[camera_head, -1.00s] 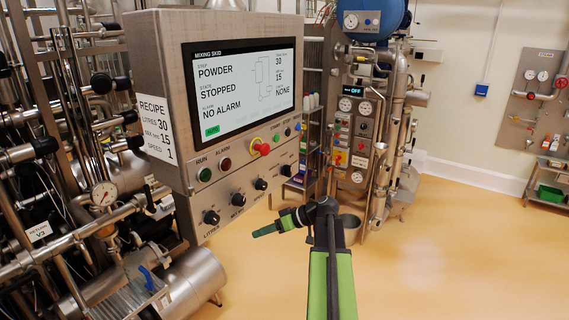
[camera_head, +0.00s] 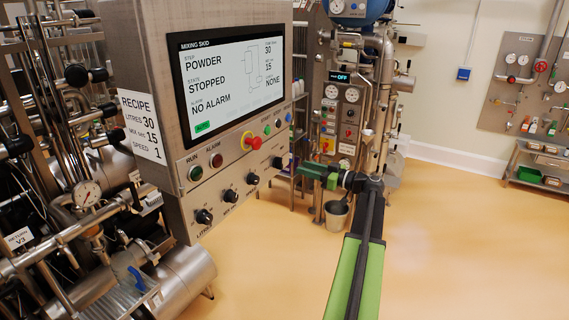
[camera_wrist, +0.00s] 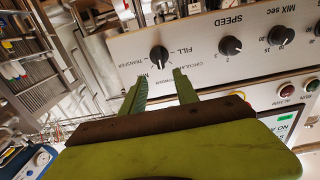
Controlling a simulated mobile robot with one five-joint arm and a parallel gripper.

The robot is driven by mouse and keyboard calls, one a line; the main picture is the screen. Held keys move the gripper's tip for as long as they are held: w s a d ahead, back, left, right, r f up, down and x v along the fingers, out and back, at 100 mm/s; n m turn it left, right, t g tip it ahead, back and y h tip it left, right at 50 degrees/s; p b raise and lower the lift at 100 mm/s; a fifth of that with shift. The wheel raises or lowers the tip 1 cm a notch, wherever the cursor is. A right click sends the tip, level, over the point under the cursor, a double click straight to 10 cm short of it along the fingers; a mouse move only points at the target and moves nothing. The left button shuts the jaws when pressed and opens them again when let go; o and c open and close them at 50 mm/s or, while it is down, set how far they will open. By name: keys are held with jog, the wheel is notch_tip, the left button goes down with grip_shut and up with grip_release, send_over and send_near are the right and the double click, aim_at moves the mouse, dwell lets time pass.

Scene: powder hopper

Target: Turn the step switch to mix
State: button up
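The step switch (camera_wrist: 159,57) is a black knob on the grey panel in the wrist view, which shows the panel upside down. Labels around it include FILL, TRANSFER and CIRCULATE; others are partly hidden by the fingers. In the head view it is the far right knob (camera_head: 276,162) of the lower row. The screen (camera_head: 235,82) reads step POWDER, state STOPPED, NO ALARM. My gripper (camera_wrist: 160,75) is open and empty, its green fingertips on either side of and just short of the knob. In the head view my gripper (camera_head: 308,170) is at the panel's right edge.
The speed knob (camera_wrist: 230,46) and mix seconds knob (camera_wrist: 280,36) sit beside the switch. A red and yellow emergency stop (camera_head: 252,141) and RUN button (camera_head: 196,173) are above. A bucket (camera_head: 336,215) stands behind my gripper. The floor at right is clear.

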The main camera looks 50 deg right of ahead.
aim_at(282, 161)
jog(key=x, duration=0.9)
jog(key=shift+s, duration=0.1)
grip_shut()
